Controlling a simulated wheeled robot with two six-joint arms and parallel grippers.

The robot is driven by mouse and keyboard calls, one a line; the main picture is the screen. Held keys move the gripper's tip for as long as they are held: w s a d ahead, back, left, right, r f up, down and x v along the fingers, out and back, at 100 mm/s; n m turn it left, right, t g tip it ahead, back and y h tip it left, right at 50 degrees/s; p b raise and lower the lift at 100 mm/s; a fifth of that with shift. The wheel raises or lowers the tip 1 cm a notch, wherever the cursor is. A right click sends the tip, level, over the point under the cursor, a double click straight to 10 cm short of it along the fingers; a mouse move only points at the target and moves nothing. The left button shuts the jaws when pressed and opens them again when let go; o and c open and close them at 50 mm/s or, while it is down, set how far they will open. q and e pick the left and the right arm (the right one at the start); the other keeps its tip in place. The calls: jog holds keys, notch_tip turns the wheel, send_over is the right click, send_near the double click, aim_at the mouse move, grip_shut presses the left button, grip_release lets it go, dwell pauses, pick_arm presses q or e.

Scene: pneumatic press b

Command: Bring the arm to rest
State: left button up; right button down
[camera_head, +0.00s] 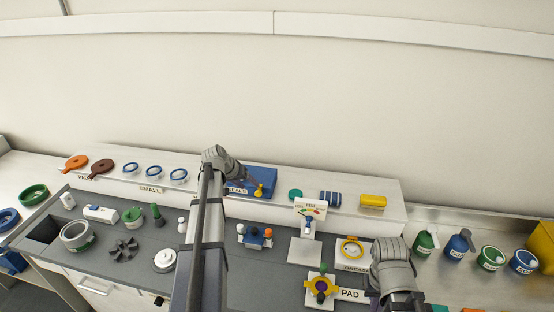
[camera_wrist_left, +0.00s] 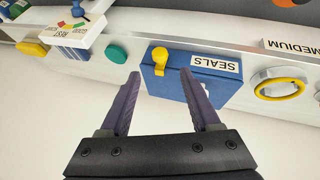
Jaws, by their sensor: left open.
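My left arm reaches up across the grey bench in the head view, its wrist bent over the back shelf. My left gripper (camera_wrist_left: 160,74) is open with nothing between its purple fingers. In the left wrist view its fingertips are over the front of the blue SEALS box (camera_wrist_left: 205,80), near the yellow knob (camera_wrist_left: 159,58) on it; whether they touch cannot be told. The box also shows behind my left wrist in the head view (camera_head: 263,177). My right arm is low at the right, over the bench near the PAD label; its fingers are mostly hidden.
A white TEST stand (camera_head: 306,245), a black fan-shaped part (camera_head: 123,249) and a green-grey ring (camera_head: 77,235) are on the bench.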

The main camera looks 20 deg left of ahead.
pick_arm(q)
jog(key=s+d+f+m+g+b, duration=0.1)
jog(key=s+d+f+b, duration=0.15)
jog(key=d, duration=0.55)
jog(key=s+d+f+m+g+b, duration=0.1)
jog(key=s+d+f+g, duration=0.15)
jog(key=d, duration=0.45)
jog(key=s+d+f+m+b, duration=0.1)
jog(key=s+d+f+b, duration=0.15)
jog(key=d, duration=0.55)
jog(key=s+d+f+m+g+y+b, duration=0.1)
jog(key=s+d+f+m+b, duration=0.1)
jog(key=s+d, duration=0.6)
jog(key=s+d+f+m+g+y+b, duration=0.2)
jog(key=s+d+f, duration=0.3)
jog(key=s+d, duration=0.3)
jog(key=shift+s+d+b, duration=0.25)
jog(key=shift+s+b, duration=0.4)
jog(key=shift+s, duration=0.1)
jog(key=shift+a+f, duration=0.1)
